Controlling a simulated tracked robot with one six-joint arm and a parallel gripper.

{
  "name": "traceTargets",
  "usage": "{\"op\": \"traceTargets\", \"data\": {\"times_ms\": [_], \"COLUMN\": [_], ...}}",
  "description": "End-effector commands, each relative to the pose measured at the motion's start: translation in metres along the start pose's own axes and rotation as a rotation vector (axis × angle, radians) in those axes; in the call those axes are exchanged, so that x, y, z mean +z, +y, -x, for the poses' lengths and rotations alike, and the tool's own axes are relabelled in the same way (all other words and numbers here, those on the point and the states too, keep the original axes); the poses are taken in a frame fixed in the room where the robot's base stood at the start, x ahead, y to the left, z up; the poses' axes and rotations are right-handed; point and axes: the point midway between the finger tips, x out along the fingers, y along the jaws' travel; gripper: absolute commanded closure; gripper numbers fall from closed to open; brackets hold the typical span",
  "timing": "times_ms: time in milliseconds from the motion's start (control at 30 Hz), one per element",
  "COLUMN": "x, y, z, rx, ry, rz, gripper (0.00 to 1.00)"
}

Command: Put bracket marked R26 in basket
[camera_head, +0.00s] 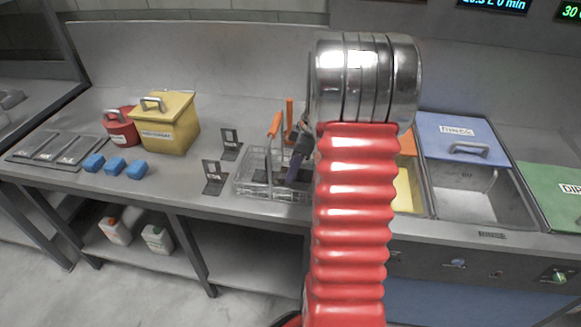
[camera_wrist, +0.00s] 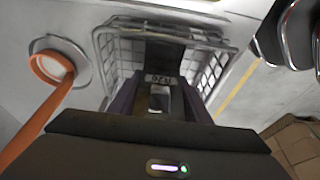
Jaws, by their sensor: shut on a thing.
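A dark bracket (camera_wrist: 165,54) is between the fingers of my gripper (camera_wrist: 160,98) in the wrist view. Its small pale label looks upside down and is hard to read, though it could be R26. My gripper is shut on this bracket, inside the outline of the wire basket (camera_wrist: 215,45). In the head view the basket (camera_head: 243,188) stands on the bench, and my gripper (camera_head: 296,165) is at its right part, partly hidden by my red arm. I cannot tell whether the bracket touches the basket floor.
Two other dark brackets, one nearer (camera_head: 215,180) and one farther (camera_head: 231,146), stand left of the basket. An orange handle (camera_head: 275,124) rises at the basket. Blue blocks (camera_head: 115,165), a yellow box (camera_head: 165,125) and a red pot (camera_head: 120,128) are farther left. Sinks (camera_head: 475,195) are right.

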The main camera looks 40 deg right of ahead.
Motion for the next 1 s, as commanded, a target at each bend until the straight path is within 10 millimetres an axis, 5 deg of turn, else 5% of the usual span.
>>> {"op": "traceTargets", "data": {"times_ms": [367, 400, 633, 1000], "x": [0.0018, 0.0020, 0.0020, 0.0003], "y": [0.0004, 0.0000, 0.0000, 0.0002], "z": [-0.0052, -0.0057, -0.0055, -0.0005], "rx": [0.001, 0.000, 0.000, 0.001], "ry": [0.000, 0.000, 0.000, 0.000], "rz": [0.000, 0.000, 0.000, 0.000], "gripper": [0.90, 0.53, 0.38, 0.38]}}
